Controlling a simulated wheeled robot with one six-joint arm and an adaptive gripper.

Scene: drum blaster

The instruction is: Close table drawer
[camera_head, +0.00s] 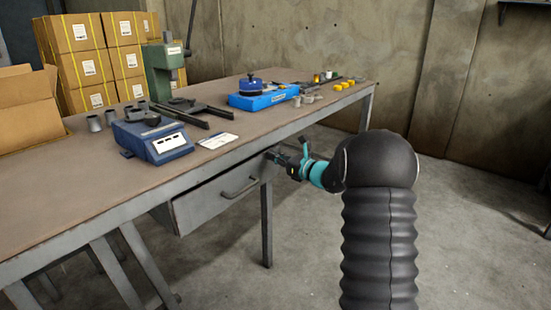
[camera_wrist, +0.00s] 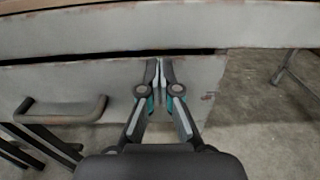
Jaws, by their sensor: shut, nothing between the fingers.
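The grey metal table drawer (camera_head: 215,202) hangs under the tabletop, with a bar handle (camera_head: 240,187) on its front. In the wrist view the drawer front (camera_wrist: 95,80) fills the middle, its handle (camera_wrist: 60,112) lies at the left, and a dark gap runs along its top edge. How far the drawer stands out is hard to tell. My gripper (camera_head: 273,154) is at the right end of the drawer front, right of the handle. In the wrist view my gripper (camera_wrist: 161,65) is shut and empty, fingertips at the upper right of the front; contact cannot be told.
The workbench top (camera_head: 75,185) overhangs the drawer. On it stand a blue scale (camera_head: 152,138), a bright blue device (camera_head: 263,97), a green press (camera_head: 163,70) and small parts. A table leg (camera_head: 266,225) stands below my gripper. The floor at right is clear.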

